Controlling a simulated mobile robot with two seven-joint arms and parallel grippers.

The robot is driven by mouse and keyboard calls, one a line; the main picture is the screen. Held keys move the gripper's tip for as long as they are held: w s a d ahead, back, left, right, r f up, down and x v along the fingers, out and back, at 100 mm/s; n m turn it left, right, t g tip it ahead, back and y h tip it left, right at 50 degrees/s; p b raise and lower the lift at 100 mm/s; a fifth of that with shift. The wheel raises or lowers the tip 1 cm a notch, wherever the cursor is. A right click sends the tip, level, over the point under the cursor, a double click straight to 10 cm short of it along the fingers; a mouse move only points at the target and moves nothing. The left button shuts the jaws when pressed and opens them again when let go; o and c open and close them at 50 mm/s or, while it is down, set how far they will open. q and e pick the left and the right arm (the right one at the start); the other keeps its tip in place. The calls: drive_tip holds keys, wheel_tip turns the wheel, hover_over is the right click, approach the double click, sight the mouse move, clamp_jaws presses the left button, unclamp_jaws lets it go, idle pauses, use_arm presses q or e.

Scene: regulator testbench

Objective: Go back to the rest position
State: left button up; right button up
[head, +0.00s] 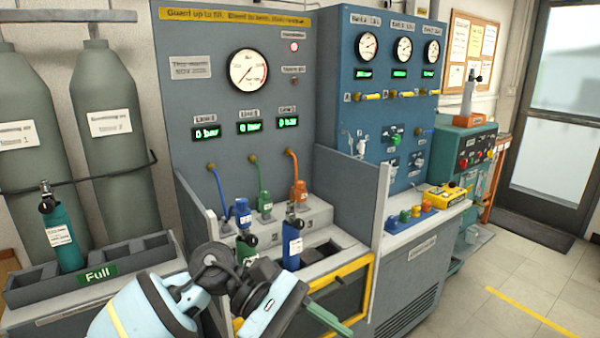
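My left arm comes in from the bottom left, and my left gripper (285,310) is at the lower middle, in front of the fill bench. A dark blue cylinder (292,246) stands upright in the fill bay just behind the gripper. A green cylinder (246,250) stands to its left, its lower part hidden by my wrist. A teal cylinder (66,245) stands in the rack marked "Full" (98,275). My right gripper is not in view.
The fill bay has a yellow-framed front (362,290) close to my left gripper. A grey side panel (366,205) rises to its right. A gauge panel (240,100) stands behind, its line displays reading 0 bar. Open floor (510,285) lies at the right.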

use_arm(q)
drive_tip(key=s+a+f+m+t+y+p, duration=0.1)
drive_tip(key=a+f+m+t, duration=0.6)
drive_tip(key=m+t, duration=0.55)
drive_tip(key=s+a+f+m+t+y+p, duration=0.15)
drive_tip(key=a+f+m+t, duration=0.25)
drive_tip(key=f+m+t, duration=0.65)
drive_tip(key=s+a+f+n+g+y+p, duration=0.1)
drive_tip(key=s+a+f+n+g+y, duration=0.2)
drive_tip(key=s+a+f+n, duration=0.3)
drive_tip(key=s+a+f+n+g+y, duration=0.4)
drive_tip(key=s+f, duration=0.7)
drive_tip(key=s, duration=0.6)
drive_tip(key=a+n+y, duration=0.1)
drive_tip(key=a+n, duration=0.1)
drive_tip(key=n, duration=0.1)
drive_tip(key=shift+a+g+p, duration=0.15)
drive_tip(key=shift+g+p, duration=0.15)
drive_tip(key=shift+p, duration=0.05)
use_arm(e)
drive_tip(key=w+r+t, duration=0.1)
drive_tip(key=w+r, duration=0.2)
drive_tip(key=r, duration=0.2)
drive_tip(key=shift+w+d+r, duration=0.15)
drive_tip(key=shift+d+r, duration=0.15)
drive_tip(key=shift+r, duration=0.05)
use_arm(q)
drive_tip(key=shift+f, duration=0.1)
